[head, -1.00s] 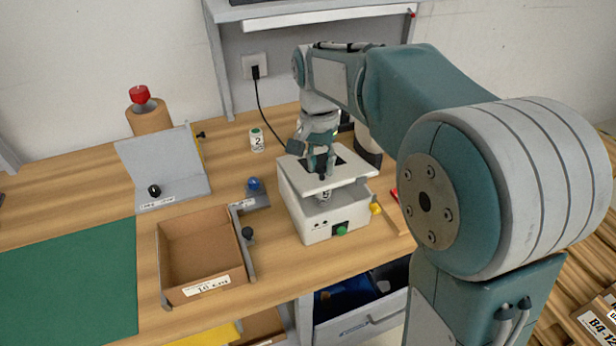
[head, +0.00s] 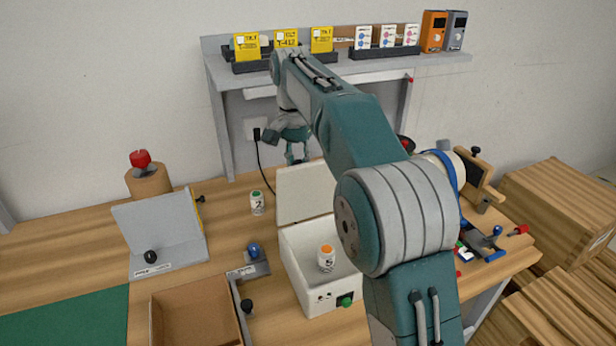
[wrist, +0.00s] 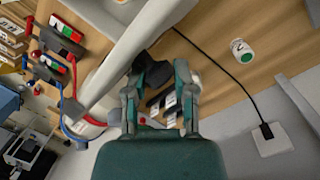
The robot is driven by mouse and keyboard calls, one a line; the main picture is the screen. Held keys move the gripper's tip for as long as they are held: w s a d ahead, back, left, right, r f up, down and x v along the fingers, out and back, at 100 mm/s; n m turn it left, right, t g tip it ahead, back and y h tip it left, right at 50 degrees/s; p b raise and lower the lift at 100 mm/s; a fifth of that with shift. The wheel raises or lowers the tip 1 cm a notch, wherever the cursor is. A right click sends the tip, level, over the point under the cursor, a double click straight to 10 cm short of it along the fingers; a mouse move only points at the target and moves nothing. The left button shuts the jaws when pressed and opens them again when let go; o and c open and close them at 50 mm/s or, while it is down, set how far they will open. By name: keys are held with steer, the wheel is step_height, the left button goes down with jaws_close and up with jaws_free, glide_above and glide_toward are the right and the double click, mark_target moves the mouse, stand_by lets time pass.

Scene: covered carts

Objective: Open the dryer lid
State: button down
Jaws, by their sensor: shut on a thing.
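The dryer is a white box (head: 298,277) on the wooden table, with a green button (head: 345,301) on its front. Its pale lid (head: 306,194) stands raised at the back edge, roughly upright. The dryer is open, and an orange-capped vial (head: 326,259) stands inside. My gripper (head: 296,158) is at the top of the lid, on its far side, and is shut on the lid. In the wrist view the gripper fingers (wrist: 160,78) are close to the pale lid panel (wrist: 128,45); the exact grip point is hidden.
A green-capped vial (head: 257,203) stands left of the dryer. A bracket with a blue knob (head: 253,250) and a cardboard box (head: 190,310) are nearby. A shelf (head: 225,75) stands behind, and a black cable (head: 265,175) hangs at the wall.

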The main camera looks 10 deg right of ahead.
steer(key=w+a+f, duration=0.1)
steer(key=w+a, duration=0.1)
steer(key=w, duration=0.5)
steer(key=shift+a+f, duration=0.25)
steer(key=shift+f, duration=0.05)
stand_by(0.6)
steer(key=c, duration=0.7)
jaws_free()
steer(key=shift+w, duration=0.1)
steer(key=shift+o, duration=1.4)
steer(key=shift+a, duration=0.3)
steer(key=shift+d, duration=0.45)
